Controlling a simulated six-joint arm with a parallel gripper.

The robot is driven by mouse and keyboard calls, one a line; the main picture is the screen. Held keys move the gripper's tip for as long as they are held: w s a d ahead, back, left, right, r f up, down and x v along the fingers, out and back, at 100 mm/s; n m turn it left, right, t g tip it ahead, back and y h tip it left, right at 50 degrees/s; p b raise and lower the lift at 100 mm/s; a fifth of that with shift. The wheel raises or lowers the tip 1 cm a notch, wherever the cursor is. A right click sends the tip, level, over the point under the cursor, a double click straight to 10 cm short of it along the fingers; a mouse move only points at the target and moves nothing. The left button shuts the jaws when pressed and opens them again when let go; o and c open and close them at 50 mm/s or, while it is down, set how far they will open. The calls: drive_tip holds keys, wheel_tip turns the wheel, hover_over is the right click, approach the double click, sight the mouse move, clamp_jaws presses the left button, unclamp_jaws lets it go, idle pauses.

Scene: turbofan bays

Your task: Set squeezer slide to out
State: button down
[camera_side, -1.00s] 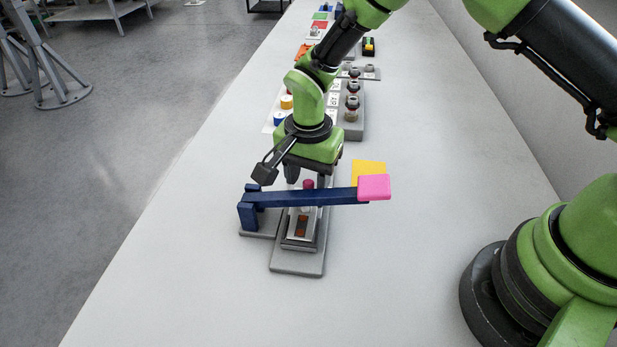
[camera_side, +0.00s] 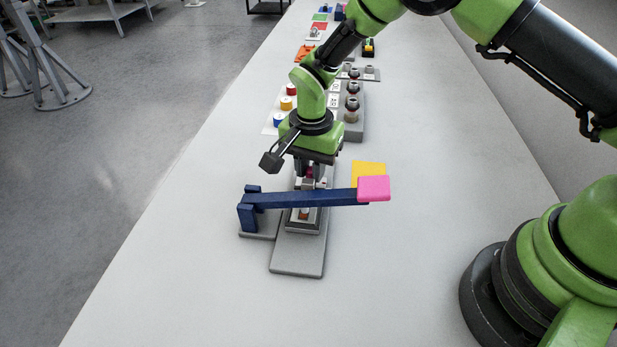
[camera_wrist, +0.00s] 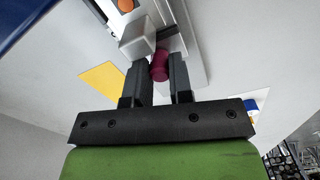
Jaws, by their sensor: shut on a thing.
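The squeezer slide is a light grey carriage (camera_side: 303,226) on a flat grey base plate (camera_side: 297,262), under a dark blue lever arm (camera_side: 325,199). Its magenta knob (camera_wrist: 160,68) stands between the two dark fingers of my gripper (camera_side: 310,178) in the wrist view, beside a pale block (camera_wrist: 137,38). My gripper points down behind the blue arm and is shut on the knob. In the side view the knob (camera_side: 309,172) is mostly hidden by the fingers. An orange patch (camera_side: 304,213) shows on the carriage.
The blue arm crosses close in front of my gripper, from a post (camera_side: 247,212) at left to a pink pad (camera_side: 374,188) at right. A yellow square (camera_side: 369,168) lies behind the pad. Several other fixtures stand farther back. The bench's near part is clear.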

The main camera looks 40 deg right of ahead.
drive_tip(key=w+d, duration=0.5)
drive_tip(key=shift+w+d, duration=0.4)
drive_tip(key=c, duration=1)
unclamp_jaws()
drive_tip(key=shift+r, duration=0.1)
wheel_tip(320, 180, up, 10)
drive_tip(key=shift+f, duration=0.1)
